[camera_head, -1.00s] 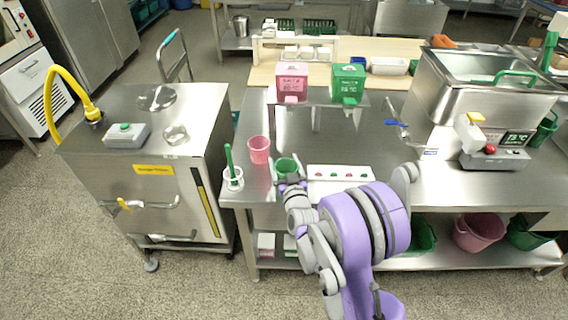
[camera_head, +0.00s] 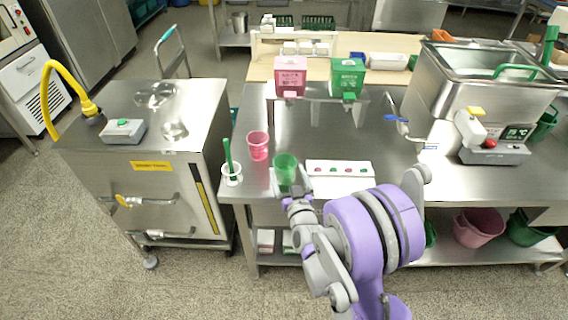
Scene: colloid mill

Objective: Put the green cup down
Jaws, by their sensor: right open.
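The green cup (camera_head: 285,165) stands upright on the steel table (camera_head: 350,138), near its front edge. My right gripper (camera_head: 290,185) is open on the near side of the cup, its fingers close to the cup's lower part. I cannot tell whether a finger still touches it. The cup's base is partly hidden by the gripper. My left gripper is not in view.
A pink cup (camera_head: 258,146) stands behind and left of the green cup. A white holder (camera_head: 232,174) with a green stick is at the left. A white strip with coloured buttons (camera_head: 339,168) lies to the right. Pink (camera_head: 290,78) and green (camera_head: 346,76) dispensers stand behind.

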